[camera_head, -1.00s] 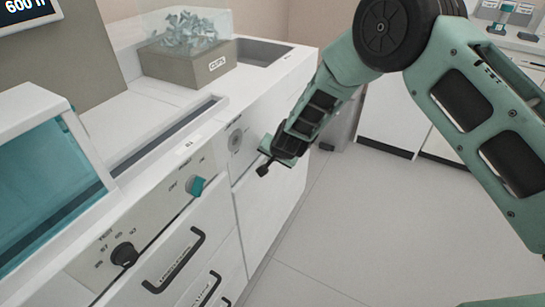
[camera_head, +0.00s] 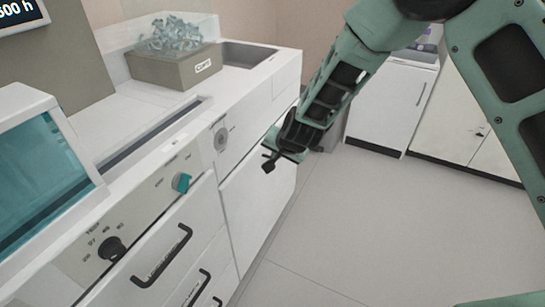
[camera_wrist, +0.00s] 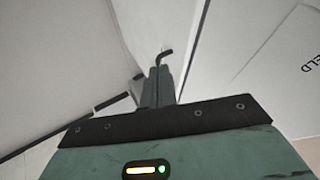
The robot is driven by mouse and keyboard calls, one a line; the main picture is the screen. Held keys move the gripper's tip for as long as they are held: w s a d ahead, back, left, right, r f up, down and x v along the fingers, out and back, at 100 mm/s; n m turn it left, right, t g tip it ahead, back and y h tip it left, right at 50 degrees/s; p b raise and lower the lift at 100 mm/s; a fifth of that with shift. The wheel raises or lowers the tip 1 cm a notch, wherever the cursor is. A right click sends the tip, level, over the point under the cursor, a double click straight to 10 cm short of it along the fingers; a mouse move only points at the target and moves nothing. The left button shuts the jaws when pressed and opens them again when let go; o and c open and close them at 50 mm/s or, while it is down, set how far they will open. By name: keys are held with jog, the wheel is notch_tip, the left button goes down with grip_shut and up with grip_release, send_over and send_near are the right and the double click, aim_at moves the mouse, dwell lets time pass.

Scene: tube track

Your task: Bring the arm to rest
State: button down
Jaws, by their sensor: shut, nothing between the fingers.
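My gripper (camera_head: 269,163) hangs in front of the white counter's lower front in the head view, beside the round dial panel and above the floor. Its fingers are together with nothing between them. My green and black arm bends high at the right of the head view and comes down to the gripper. I cannot tell the exact gap between the gripper and the counter front.
The white counter (camera_head: 262,98) runs along the left, with a teal knob (camera_head: 181,183), a black knob (camera_head: 112,249) and drawer handles (camera_head: 160,257). A grey bin of clear pieces (camera_head: 176,69) stands on it. White cabinets (camera_head: 392,105) stand at the back. The floor (camera_head: 345,225) is clear.

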jog(key=s+a+r+n+g+y+p, duration=0.15)
jog(key=s+r+n+g+p, duration=0.35)
jog(key=s+r, duration=1.25)
jog(key=s+d+r+n+h+p, duration=0.1)
jog(key=s+d+r+n, duration=0.1)
jog(key=s, duration=0.4)
jog(key=s+d+r+n+g+h+p, duration=0.1)
jog(key=s+d+r+n, duration=0.1)
jog(key=s+d, duration=0.3)
jog(key=s+d+r+n+g+h+p, duration=0.1)
jog(key=s+d+r+n, duration=0.2)
jog(key=s, duration=0.5)
jog(key=shift+s+d+r+p, duration=0.4)
jog(key=shift+d+r, duration=0.2)
jog(key=shift+d, duration=0.15)
jog(key=shift+h, duration=0.25)
